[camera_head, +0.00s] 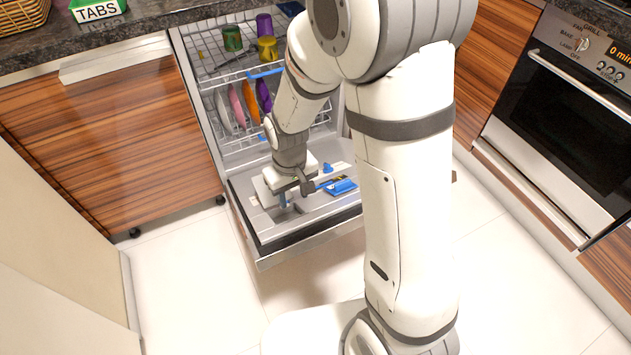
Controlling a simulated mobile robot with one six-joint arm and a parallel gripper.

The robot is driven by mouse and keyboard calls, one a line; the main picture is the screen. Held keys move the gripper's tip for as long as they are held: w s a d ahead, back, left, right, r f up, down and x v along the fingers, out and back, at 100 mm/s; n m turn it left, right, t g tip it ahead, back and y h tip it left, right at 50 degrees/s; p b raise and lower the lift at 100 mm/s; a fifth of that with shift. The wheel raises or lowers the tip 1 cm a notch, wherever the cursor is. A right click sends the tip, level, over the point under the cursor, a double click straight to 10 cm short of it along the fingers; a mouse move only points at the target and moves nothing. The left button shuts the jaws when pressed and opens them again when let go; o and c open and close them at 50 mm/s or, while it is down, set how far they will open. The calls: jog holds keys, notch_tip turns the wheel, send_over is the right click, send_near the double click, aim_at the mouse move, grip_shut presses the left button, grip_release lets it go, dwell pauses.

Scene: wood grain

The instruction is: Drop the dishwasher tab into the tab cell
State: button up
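The dishwasher door (325,215) is folded down open, with its inner face up. My gripper (287,196) points down close over the left part of this inner face. I cannot tell whether it touches the door. A small blue piece (283,201) shows at the fingers; I cannot tell whether it is the tab or part of the door. The dispenser on the door has a blue lid (341,187) just right of my gripper. The tab cell cannot be made out clearly, and my gripper covers part of that area. The finger opening is too small to read.
A green TABS box (97,10) stands on the dark counter (140,18) at upper left. The upper rack holds cups, including a yellow one (267,49); colored plates (250,102) stand in the lower rack. An oven (560,110) is at right. My arm hides the middle.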

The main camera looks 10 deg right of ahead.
jog(key=shift+o, duration=0.5)
notch_tip(320, 180, up, 8)
jog(key=p, duration=0.2)
jog(key=shift+f, duration=0.1)
